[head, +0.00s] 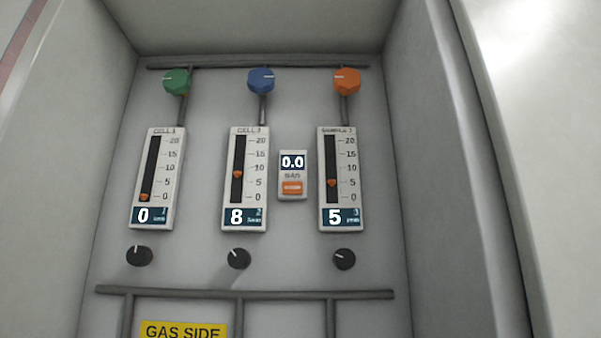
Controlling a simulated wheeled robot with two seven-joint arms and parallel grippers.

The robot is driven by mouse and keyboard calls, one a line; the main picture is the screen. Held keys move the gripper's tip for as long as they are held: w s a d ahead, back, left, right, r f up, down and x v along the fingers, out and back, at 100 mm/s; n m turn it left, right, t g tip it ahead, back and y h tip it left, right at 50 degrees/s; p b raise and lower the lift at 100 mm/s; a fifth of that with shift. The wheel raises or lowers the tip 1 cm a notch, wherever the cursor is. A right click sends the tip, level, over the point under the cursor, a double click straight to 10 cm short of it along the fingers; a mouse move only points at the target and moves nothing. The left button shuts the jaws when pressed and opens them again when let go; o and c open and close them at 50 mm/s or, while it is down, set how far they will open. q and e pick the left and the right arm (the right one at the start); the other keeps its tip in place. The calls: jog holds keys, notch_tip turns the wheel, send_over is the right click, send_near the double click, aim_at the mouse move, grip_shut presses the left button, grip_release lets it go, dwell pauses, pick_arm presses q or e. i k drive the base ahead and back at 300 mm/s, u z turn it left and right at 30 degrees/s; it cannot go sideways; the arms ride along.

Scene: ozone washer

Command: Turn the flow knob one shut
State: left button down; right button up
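Three black flow knobs sit in a row under three flow meters. The left knob (139,256), under the meter marked 1, has its white mark pointing about straight up. That meter (152,180) reads 0 and its orange float is at the bottom of the scale. The middle knob (238,258) has its mark to the upper left; its meter (246,180) reads 8. The right knob (344,259) has its mark to the left; its meter (341,180) reads 5. Neither of my grippers is in the head view.
Above the meters are a green knob (177,82), a blue knob (261,81) and an orange knob (347,81) on a pipe. A small display (292,175) reads 0.0 above an orange button. Pipes and a yellow "GAS SIDE" label (184,330) lie below. Cabinet walls flank the recess.

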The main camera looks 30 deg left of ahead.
aim_at(137, 255)
jog(key=u, duration=1.8)
jog(key=k, duration=1.1)
jog(key=u, duration=0.8)
jog(key=i, duration=0.6)
jog(key=u, duration=0.1)
